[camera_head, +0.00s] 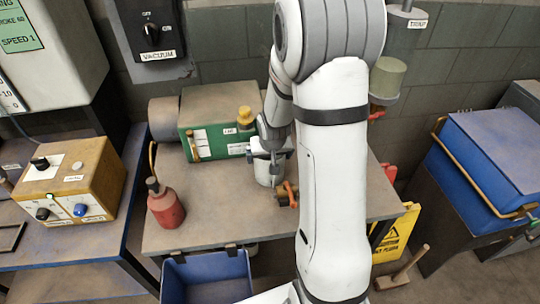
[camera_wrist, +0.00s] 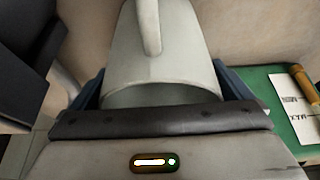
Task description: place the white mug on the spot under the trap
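The white mug (camera_wrist: 160,55) is between the two blue fingers of my gripper (camera_wrist: 160,92) in the wrist view, its handle towards the top of the picture. Both fingers lie against its sides, so my gripper appears shut on it. In the head view the mug (camera_head: 266,174) shows partly below my gripper (camera_head: 268,158), over the middle of the bench; I cannot tell if it touches the bench. The trap (camera_head: 387,78) is a grey and greenish cylinder on the wall at right, partly behind my arm. The spot under it is not visible; my arm covers part of that area.
On the bench (camera_head: 225,215) stand a green machine (camera_head: 208,122) at the back and a red bottle (camera_head: 165,205) at left. A brass fitting with an orange handle (camera_head: 288,194) is just right of the mug. A blue bin (camera_head: 208,275) hangs at the front.

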